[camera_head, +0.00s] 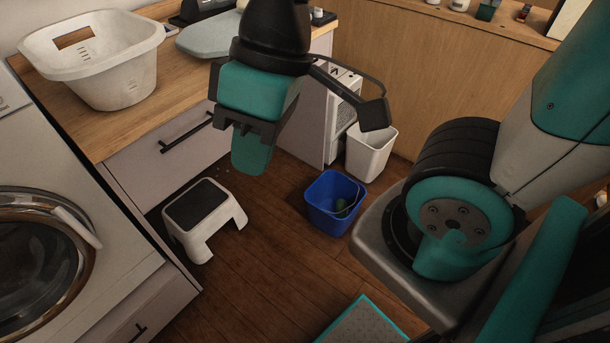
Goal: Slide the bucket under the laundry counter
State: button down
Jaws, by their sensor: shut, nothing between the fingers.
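The blue bucket (333,212) stands upright on the wooden floor, right of the picture's middle, with a thin handle and something dark inside. The laundry counter (130,126) runs along the left and back, with a wooden top over a drawer front and an open space below it. My gripper (252,168) points down in front of the counter, up and to the left of the bucket in the picture. Its teal fingers are together, with nothing between them. It is apart from the bucket.
A white step stool (203,218) with a dark top stands on the floor before the counter's open space. A white bin (370,152) stands behind the bucket. A washing machine (50,230) is at left. A laundry basket (105,75) sits on the counter. Floor between stool and bucket is clear.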

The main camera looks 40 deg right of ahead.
aim_at(322, 197)
jog(key=u, duration=0.25)
jog(key=k, duration=0.35)
jog(key=z, duration=2.1)
jog(key=i, duration=0.85)
jog(key=z, duration=0.1)
